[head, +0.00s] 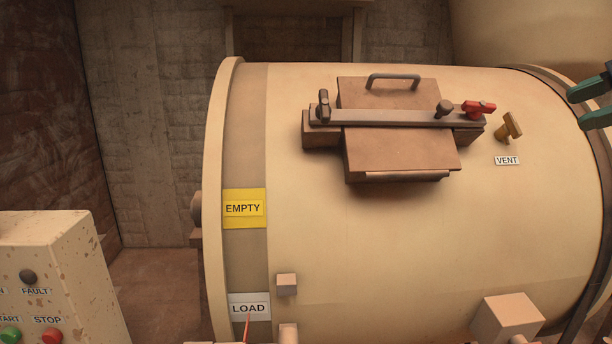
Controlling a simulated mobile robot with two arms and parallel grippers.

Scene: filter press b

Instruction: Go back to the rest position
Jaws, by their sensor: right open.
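My right gripper (578,107) shows at the right edge in the head view. Its two dark green fingers are apart with nothing between them, to the right of the yellow vent handle (511,127) and apart from it. The rest of that gripper is cut off by the frame. My left gripper is not in the picture. The big cream drum (400,240) fills the middle, with a brown hatch (400,150) on top. A bar (390,117) lies across the hatch, with a red handle (478,108) at its right end and a grey loop handle (393,77) behind it.
A cream control box (60,250) with a green button (10,335) and a red button (52,336) stands at lower left. The drum carries EMPTY (243,209) and LOAD (248,308) labels. A pale block (507,320) sticks out at lower right. Brick walls stand behind.

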